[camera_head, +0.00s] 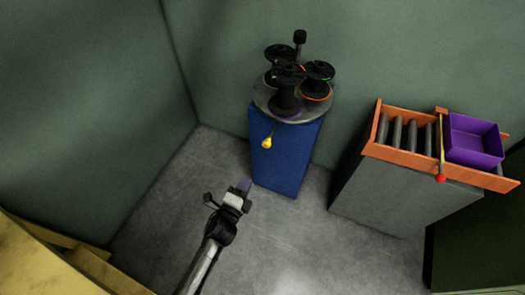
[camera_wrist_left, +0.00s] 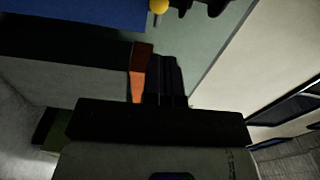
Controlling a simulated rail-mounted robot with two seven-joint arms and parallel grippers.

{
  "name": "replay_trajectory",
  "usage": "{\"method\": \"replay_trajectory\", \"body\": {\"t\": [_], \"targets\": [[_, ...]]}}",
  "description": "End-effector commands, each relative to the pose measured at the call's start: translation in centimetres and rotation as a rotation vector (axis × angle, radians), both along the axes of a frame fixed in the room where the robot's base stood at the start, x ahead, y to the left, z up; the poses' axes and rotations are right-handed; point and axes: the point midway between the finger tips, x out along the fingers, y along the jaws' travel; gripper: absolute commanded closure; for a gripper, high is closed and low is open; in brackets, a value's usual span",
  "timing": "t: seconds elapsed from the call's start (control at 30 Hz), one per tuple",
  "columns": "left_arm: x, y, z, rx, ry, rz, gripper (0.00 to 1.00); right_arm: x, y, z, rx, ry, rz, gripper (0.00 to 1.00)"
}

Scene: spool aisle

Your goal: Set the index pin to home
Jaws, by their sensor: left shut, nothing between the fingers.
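The index pin shows as a yellow knob (camera_head: 267,142) on a short dark stem at the upper front of the blue cabinet (camera_head: 287,160), just below the round grey turntable (camera_head: 262,97). The yellow knob also shows at the top edge of the left wrist view (camera_wrist_left: 159,6), partly cut off. My left gripper (camera_head: 244,186) is shut and empty, below and left of the knob in the head view and apart from it. Its dark fingers show in the left wrist view (camera_wrist_left: 167,80). My right gripper is not in view.
Several black spools (camera_head: 287,92) stand on the turntable. At right, an orange-framed roller rack (camera_head: 408,156) on a grey pedestal (camera_head: 385,200) holds a purple bin (camera_head: 474,139); a red-tipped lever (camera_head: 441,177) hangs at its front. Grey floor (camera_head: 285,235) between them is clear.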

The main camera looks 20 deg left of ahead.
Motion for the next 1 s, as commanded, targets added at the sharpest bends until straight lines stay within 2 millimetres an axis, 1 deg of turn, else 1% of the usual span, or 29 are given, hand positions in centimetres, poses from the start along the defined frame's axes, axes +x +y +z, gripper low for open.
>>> {"method": "replay_trajectory", "body": {"t": [0.13,0.43,0.57,0.67,0.77,1.0], "targets": [[0.0,0.0,0.0,0.029,0.000,0.002,1.00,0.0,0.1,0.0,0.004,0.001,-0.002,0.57],[0.0,0.0,0.0,0.030,0.001,0.003,1.00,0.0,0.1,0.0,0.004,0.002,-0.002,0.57],[0.5,0.0,0.0,0.029,0.000,0.003,1.00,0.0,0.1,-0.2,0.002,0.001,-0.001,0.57],[1.6,0.0,-0.1,0.029,0.000,0.003,1.00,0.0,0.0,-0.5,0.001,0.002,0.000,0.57],[3.2,-0.1,-0.1,0.030,-0.002,0.002,1.00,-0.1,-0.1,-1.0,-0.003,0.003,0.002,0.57],[7.8,-0.3,-0.1,0.029,-0.001,0.003,1.00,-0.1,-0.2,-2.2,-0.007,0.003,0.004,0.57]]}}
